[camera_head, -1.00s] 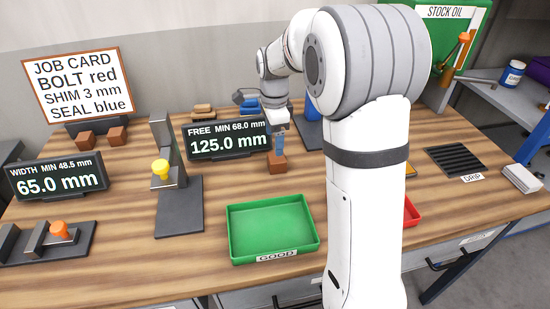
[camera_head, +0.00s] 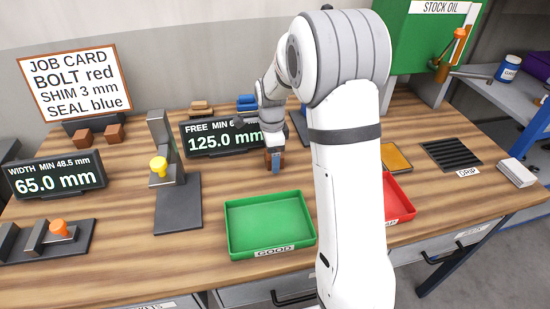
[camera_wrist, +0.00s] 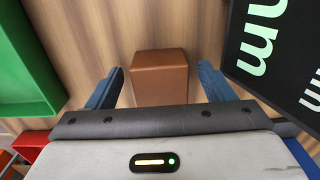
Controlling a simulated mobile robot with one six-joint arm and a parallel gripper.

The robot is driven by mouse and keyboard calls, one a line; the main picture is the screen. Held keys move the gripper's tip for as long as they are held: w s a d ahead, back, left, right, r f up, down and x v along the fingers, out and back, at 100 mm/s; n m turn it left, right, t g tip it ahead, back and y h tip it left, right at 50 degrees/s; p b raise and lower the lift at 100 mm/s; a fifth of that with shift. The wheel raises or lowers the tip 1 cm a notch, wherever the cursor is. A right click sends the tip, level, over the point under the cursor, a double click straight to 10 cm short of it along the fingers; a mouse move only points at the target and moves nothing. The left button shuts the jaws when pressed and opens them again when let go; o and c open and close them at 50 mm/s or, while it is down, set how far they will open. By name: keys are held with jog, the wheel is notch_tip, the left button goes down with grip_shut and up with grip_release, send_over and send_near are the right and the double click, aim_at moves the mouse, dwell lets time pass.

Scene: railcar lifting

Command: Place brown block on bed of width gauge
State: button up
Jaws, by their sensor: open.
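A brown block (camera_wrist: 160,80) sits on the wooden table, between the two blue fingers of my gripper (camera_wrist: 160,88) in the wrist view. Gaps show on both sides of it, so the gripper is open around it and not clamped. In the head view my gripper (camera_head: 274,162) points down at the table in front of the FREE display, and its fingers hide most of the block. The width gauge (camera_head: 75,240) lies at the left front, a dark bed with grey uprights and an orange knob (camera_head: 58,227). Its display (camera_head: 55,176) reads 65.0 mm.
The free gauge (camera_head: 178,205) with a yellow knob stands between my gripper and the width gauge. Its display (camera_head: 222,138) reads 125.0 mm. A green tray (camera_head: 268,222) is in front, a red tray (camera_head: 397,200) right. Two brown blocks (camera_head: 98,135) lie below the job card.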

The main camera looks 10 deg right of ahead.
jog(key=c, duration=1.2)
